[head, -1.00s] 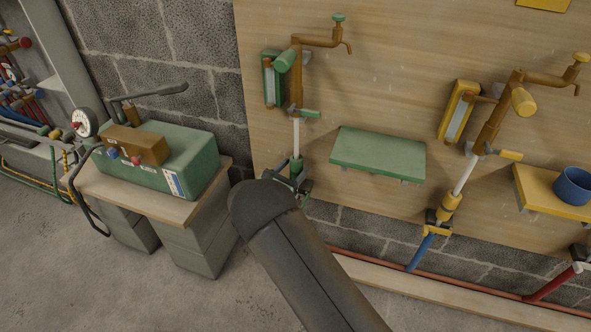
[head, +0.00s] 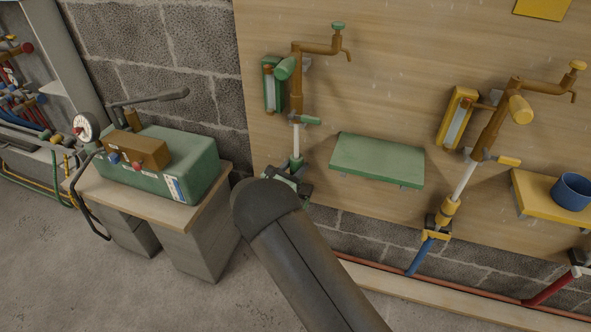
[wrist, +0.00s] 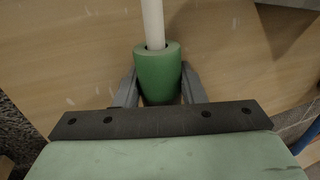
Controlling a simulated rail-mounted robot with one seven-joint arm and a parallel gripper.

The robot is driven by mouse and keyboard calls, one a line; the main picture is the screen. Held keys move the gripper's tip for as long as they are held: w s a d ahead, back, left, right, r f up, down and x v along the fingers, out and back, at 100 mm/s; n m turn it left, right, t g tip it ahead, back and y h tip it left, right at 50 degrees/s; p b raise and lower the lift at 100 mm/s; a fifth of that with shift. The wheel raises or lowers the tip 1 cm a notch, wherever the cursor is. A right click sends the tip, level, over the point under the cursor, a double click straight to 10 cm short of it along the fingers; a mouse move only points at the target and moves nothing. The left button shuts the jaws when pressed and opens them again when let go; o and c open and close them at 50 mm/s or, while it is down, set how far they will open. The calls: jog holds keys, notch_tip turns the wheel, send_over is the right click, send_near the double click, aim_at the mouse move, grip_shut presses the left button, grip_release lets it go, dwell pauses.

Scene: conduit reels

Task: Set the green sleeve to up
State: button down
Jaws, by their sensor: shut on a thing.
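The green sleeve (head: 297,163) sits around the white pipe (head: 297,137) under the green-marked brass tap (head: 297,75), at the left of the wooden board. In the wrist view the sleeve (wrist: 157,75) stands between my two grey fingers, with the white pipe (wrist: 152,25) coming out of its top. My gripper (wrist: 157,90) is shut on the sleeve. In the head view my gripper (head: 290,182) is partly hidden behind my dark arm. A bare stretch of white pipe shows between the sleeve and the green lever (head: 305,120). The pipe below the sleeve is hidden.
A green shelf (head: 377,160) juts out right of the sleeve. Further right are a yellow-marked tap with a yellow sleeve (head: 447,211) and a yellow shelf (head: 535,195) bearing a blue cup (head: 573,191). A green pump box (head: 175,160) stands on a bench at left.

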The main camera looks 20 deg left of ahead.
aim_at(295, 147)
notch_tip(295, 147, up, 8)
jog(key=p, duration=0.3)
jog(key=c, duration=0.9)
grip_release()
jog(key=shift+r, duration=0.1)
jog(key=p+v, duration=0.2)
jog(key=v, duration=1.5)
jog(key=shift+s, duration=0.25)
jog(key=shift+w+a, duration=0.1)
